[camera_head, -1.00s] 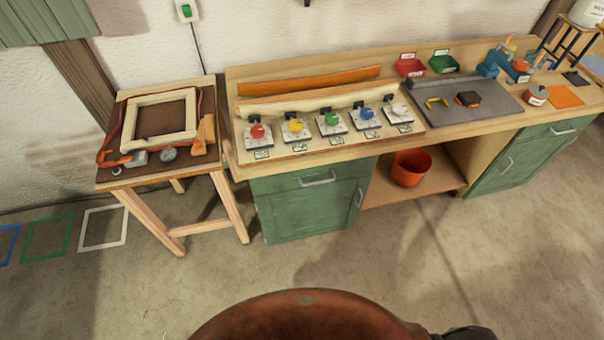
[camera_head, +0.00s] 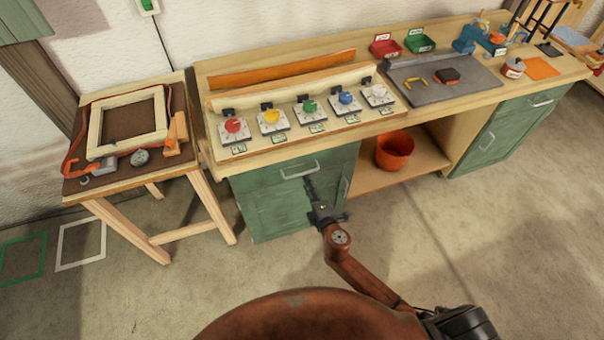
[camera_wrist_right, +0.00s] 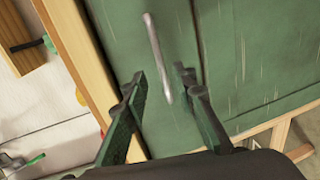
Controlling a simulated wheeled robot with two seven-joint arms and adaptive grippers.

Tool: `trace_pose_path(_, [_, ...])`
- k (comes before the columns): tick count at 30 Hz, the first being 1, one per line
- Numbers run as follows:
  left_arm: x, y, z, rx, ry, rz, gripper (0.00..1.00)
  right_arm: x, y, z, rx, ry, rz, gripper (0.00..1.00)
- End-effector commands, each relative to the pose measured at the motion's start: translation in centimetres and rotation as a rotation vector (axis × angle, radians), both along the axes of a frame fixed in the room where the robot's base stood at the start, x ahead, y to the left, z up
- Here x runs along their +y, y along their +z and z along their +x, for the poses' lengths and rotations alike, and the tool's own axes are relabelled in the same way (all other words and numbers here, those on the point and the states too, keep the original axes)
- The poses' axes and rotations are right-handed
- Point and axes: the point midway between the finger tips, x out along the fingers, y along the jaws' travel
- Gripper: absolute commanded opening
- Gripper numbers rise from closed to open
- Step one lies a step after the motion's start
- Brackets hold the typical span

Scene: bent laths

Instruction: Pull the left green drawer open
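The left green drawer (camera_head: 262,183) is at the top of the left green cabinet, under the workbench, and looks flush with its front. Its metal bar handle (camera_head: 300,171) shows in the head view. In the right wrist view the handle (camera_wrist_right: 155,50) runs steeply, its lower end appearing between my fingers. My right gripper (camera_head: 310,186) is in front of the drawer, just below the handle in the head view. In the wrist view my right gripper (camera_wrist_right: 160,80) has its fingers apart with nothing held. I cannot tell whether they touch the handle. My left gripper is out of view.
The worktop edge (camera_wrist_right: 75,55) lies close beside the drawer front. A board of coloured knobs (camera_head: 305,122) sits above it. An orange bucket (camera_head: 394,151) stands on the shelf to the right. A small wooden table (camera_head: 195,160) stands left. The floor in front is clear.

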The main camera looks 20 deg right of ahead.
Motion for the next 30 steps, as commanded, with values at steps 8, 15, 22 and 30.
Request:
trace_pose_path(8, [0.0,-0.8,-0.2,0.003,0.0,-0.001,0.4,0.1,-1.0,4.3,0.001,0.0,0.0,0.26])
trace_pose_path(15, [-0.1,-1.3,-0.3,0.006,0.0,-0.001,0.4,0.2,-1.6,6.7,0.002,-0.001,0.002,0.26])
trace_pose_path(22, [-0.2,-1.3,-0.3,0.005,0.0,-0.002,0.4,0.2,-1.6,7.0,0.003,-0.002,0.003,0.26])
trace_pose_path(30, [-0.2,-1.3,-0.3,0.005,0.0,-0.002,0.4,0.2,-1.6,7.0,0.003,-0.002,0.003,0.14])
